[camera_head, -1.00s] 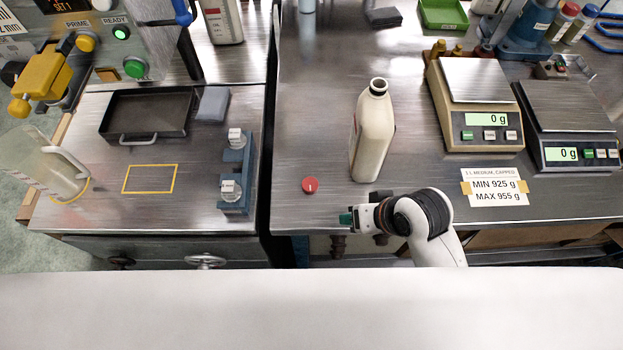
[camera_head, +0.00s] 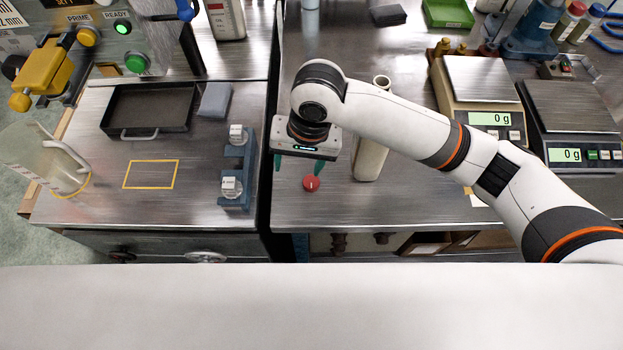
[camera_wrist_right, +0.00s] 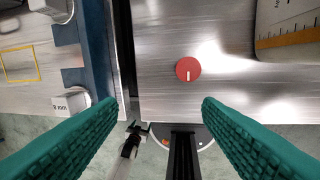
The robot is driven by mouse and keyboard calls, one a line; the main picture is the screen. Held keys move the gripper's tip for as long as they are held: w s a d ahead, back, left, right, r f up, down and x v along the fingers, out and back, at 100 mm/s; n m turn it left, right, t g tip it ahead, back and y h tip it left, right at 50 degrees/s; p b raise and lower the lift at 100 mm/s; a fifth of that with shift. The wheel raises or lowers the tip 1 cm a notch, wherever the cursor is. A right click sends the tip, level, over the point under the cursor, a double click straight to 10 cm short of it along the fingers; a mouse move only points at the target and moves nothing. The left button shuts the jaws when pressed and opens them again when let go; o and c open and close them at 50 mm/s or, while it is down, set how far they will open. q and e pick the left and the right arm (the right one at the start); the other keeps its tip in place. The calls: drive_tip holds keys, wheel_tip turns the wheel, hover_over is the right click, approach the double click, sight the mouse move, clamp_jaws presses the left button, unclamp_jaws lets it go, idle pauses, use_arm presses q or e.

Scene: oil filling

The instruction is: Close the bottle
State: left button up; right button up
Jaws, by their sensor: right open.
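The bottle (camera_head: 370,160) is cream-white and stands upright and uncapped on the right-hand steel table. My right forearm hides its upper middle, but its open mouth (camera_head: 382,80) shows above the arm. The red cap (camera_head: 311,184) lies on the table to the left of the bottle, near the front edge. In the wrist view the cap (camera_wrist_right: 188,69) lies beyond the fingertips, apart from both. My right gripper (camera_head: 299,166) is open and empty above and just behind the cap, with its green fingers (camera_wrist_right: 160,105) spread. My left gripper is not in view.
Two scales (camera_head: 478,80) stand at the right. A dark tray (camera_head: 150,108) and a jug (camera_head: 45,160) are further left. Table around the cap is clear.

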drive_tip(key=w+d+m+h, duration=0.1)
drive_tip(key=w+d+r+m+h, duration=0.1)
drive_tip(key=shift+w+d+r, duration=0.2)
drive_tip(key=shift+d, duration=0.15)
hover_over(311, 183)
drive_tip(key=f, duration=0.6)
drive_tip(key=shift+w+d+f, duration=0.2)
drive_tip(key=shift+f, duration=0.2)
drive_tip(key=shift+f, duration=0.15)
drive_tip(key=f, duration=0.3)
drive_tip(key=f+p, duration=0.1)
drive_tip(key=f, duration=0.1)
drive_tip(key=shift+s+a, duration=0.2)
drive_tip(key=shift+s, duration=0.05)
